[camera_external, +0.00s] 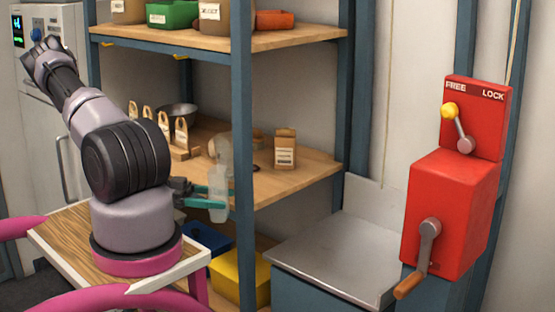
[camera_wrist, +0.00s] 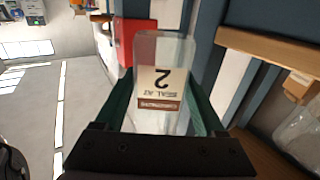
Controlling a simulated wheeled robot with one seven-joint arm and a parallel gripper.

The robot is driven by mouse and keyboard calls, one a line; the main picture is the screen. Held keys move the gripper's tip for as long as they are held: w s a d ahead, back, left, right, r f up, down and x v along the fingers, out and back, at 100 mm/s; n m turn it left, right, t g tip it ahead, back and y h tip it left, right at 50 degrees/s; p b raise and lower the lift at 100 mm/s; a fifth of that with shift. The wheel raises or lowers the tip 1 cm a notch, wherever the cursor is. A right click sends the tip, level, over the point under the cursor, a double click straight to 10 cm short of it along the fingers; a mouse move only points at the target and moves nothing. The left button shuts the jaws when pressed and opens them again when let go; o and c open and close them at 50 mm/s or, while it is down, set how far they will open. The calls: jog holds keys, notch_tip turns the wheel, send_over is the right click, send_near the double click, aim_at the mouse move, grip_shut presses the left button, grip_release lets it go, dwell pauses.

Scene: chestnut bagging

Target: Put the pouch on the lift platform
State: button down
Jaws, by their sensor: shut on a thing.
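The pouch (camera_wrist: 160,50) is clear, with a label reading "2" and "SEAL AT" that shows upside down in the wrist view. My gripper (camera_wrist: 160,108) is shut on it, one green finger on each side. In the external view the pouch (camera_external: 218,188) is held in front of the middle shelf's front edge, in my gripper (camera_external: 212,196). The lift platform (camera_external: 345,243) is a grey metal tray with a raised back, lower and to the right of the pouch. Nothing shows on its visible surface.
A red winch box (camera_external: 450,210) with a crank stands right of the platform, below a FREE/LOCK lever plate (camera_external: 478,115). A blue shelf post (camera_external: 241,100) stands close to my gripper. A brown bag (camera_external: 285,150) is on the middle shelf. Yellow (camera_external: 240,278) and blue bins sit low.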

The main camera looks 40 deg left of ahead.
jog(key=a, duration=0.1)
jog(key=a+r+n+t+y, duration=0.1)
jog(key=a, duration=0.1)
jog(key=shift+r+t, duration=0.15)
jog(key=shift+t, duration=0.15)
jog(key=w+a+r+n+t+y, duration=0.2)
jog(key=w+a+r+y, duration=0.3)
jog(key=a, duration=0.3)
jog(key=w+a+r+n+t+y, duration=0.2)
jog(key=w+a+r+n+y, duration=0.3)
jog(key=a+r, duration=0.2)
jog(key=w+a+r+n+t+y, duration=0.3)
jog(key=w+a+r+n+y, duration=0.1)
jog(key=a, duration=0.6)
notch_tip(320, 180, up, 2)
jog(key=shift+w+a+y, duration=0.25)
jog(key=shift+w+y, duration=0.4)
jog(key=shift+y, duration=0.15)
notch_tip(320, 180, down, 18)
jog(key=shift+r, duration=0.2)
jog(key=shift+f, duration=0.15)
jog(key=shift+f, duration=0.25)
grip_release()
